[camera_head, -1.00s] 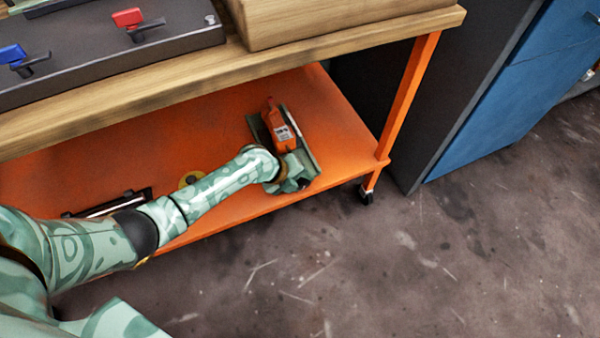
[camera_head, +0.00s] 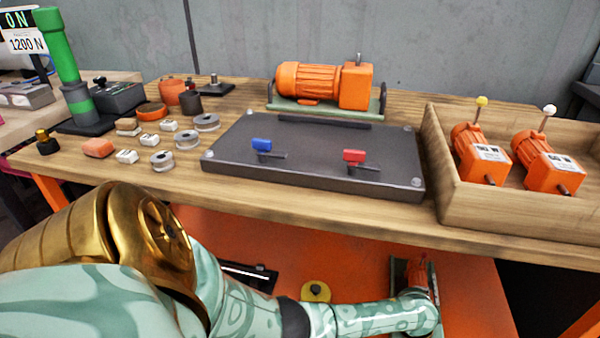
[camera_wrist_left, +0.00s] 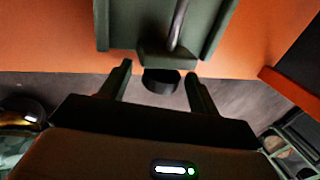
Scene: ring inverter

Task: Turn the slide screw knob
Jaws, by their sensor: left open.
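In the left wrist view a dark round knob (camera_wrist_left: 160,82) sticks out from the near end of a dark green slide base (camera_wrist_left: 222,25). My left gripper (camera_wrist_left: 159,72) is open, with one finger on each side of the knob and gaps between. In the head view the slide unit, an orange motor on a green base (camera_head: 434,278), is on the lower orange shelf. My left arm reaches to it, and its fingers and the knob are hidden or too small there. My right gripper is not in view.
The wooden bench top (camera_head: 225,95) overhangs the shelf. It bears a dark plate (camera_head: 315,155) with blue and red clamps, an orange motor (camera_head: 320,85), and a wooden crate (camera_head: 510,205) with two motors. On the shelf are a yellow round part (camera_head: 316,292) and a dark tray (camera_head: 250,272).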

